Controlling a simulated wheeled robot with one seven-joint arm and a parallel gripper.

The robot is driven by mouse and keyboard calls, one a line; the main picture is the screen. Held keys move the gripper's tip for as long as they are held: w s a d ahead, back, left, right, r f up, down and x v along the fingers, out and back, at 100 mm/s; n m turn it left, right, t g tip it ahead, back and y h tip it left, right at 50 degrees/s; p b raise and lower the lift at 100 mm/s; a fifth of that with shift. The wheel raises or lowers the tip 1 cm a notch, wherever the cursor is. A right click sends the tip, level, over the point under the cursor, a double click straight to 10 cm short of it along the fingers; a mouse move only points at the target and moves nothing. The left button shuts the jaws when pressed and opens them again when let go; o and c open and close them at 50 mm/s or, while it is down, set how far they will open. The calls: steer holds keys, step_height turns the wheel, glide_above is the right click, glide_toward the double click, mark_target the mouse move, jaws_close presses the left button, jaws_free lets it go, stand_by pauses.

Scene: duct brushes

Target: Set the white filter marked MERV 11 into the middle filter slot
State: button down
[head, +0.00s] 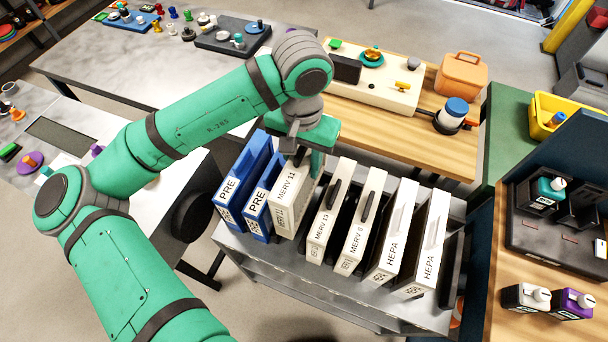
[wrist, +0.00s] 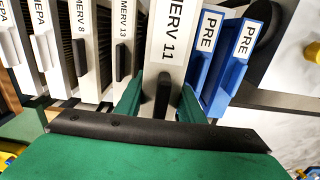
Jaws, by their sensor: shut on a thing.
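The white MERV 11 filter (head: 284,207) stands upright in the row on the grey cart (head: 330,284), between a blue PRE filter (head: 256,212) and the white MERV 13 filter (head: 322,232). My gripper (head: 297,156) is over its top and shut on its dark handle. In the wrist view my gripper (wrist: 160,102) has a green finger on each side of that handle, with the MERV 11 label (wrist: 168,40) facing up. I cannot tell whether the filter's bottom rests on the cart. I cannot make out a middle filter slot.
MERV 8 (head: 360,225) and two HEPA filters (head: 392,235) stand to the right, close together. A wooden bench (head: 450,150) with a cream panel lies behind. A dark rack (head: 550,230) with bottles is at the right. A grey table (head: 110,60) is at the left.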

mark_target(300, 151)
steer(key=r, duration=0.4)
steer(key=shift+a+r, duration=0.2)
steer(key=shift+r, duration=0.1)
steer(key=shift+s+d+r, duration=0.1)
steer(key=shift+d+r, duration=0.05)
steer(key=shift+r, duration=3.85)
steer(key=shift+d, duration=0.1)
